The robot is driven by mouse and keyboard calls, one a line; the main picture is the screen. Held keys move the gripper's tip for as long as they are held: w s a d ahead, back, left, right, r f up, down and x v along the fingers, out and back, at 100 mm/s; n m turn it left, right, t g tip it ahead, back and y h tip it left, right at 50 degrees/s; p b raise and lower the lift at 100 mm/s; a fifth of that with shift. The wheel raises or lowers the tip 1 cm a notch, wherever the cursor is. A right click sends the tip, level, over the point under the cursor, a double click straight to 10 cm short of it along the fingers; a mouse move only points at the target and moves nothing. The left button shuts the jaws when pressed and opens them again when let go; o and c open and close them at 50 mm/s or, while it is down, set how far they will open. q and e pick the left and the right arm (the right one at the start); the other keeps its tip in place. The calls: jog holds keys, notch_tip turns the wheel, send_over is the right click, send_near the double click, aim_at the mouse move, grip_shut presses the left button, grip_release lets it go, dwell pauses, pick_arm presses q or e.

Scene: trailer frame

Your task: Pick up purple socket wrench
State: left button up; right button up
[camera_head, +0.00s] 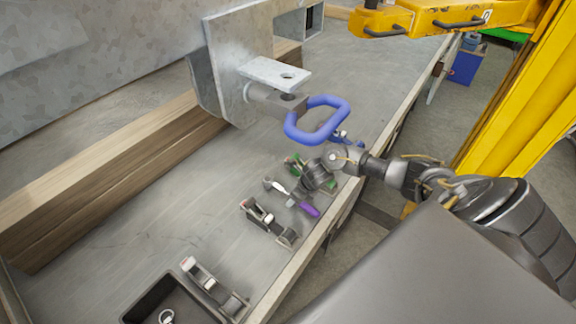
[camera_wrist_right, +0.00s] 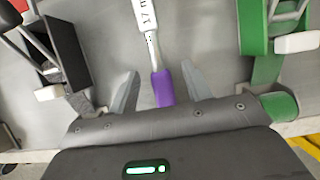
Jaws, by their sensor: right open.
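The purple socket wrench (camera_head: 309,209) lies on the grey bench top, its purple handle toward the front edge and its white-labelled part pointing inward. In the right wrist view, its purple handle (camera_wrist_right: 163,89) lies between the two fingers of my right gripper (camera_wrist_right: 159,68), with visible gaps on both sides. My right gripper (camera_head: 298,197) is open and hangs over the wrench in the head view, hiding its middle. Whether the fingers are level with the handle is hard to tell. My left gripper is not in view.
Grey-black clamp-like tools (camera_head: 262,216) lie to the left of the wrench, and a green tool (camera_wrist_right: 262,45) lies close on the other side. A blue ring handle (camera_head: 318,121) on a metal hitch overhangs the bench. A dark tray (camera_head: 143,305) sits at the lower left.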

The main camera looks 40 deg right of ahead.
jog(key=shift+f, duration=0.15)
grip_shut()
jog(key=shift+w, duration=0.1)
dwell(0.4)
jog(key=shift+r, duration=0.35)
notch_tip(320, 180, up, 2)
jog(key=shift+r+b, duration=0.2)
jog(key=shift+b, duration=0.45)
jog(key=s+a+r, duration=0.4)
jog(key=s+r, duration=0.6)
jog(key=s, duration=0.3)
jog(key=shift+s+a, duration=0.15)
jog(key=shift+s, duration=0.05)
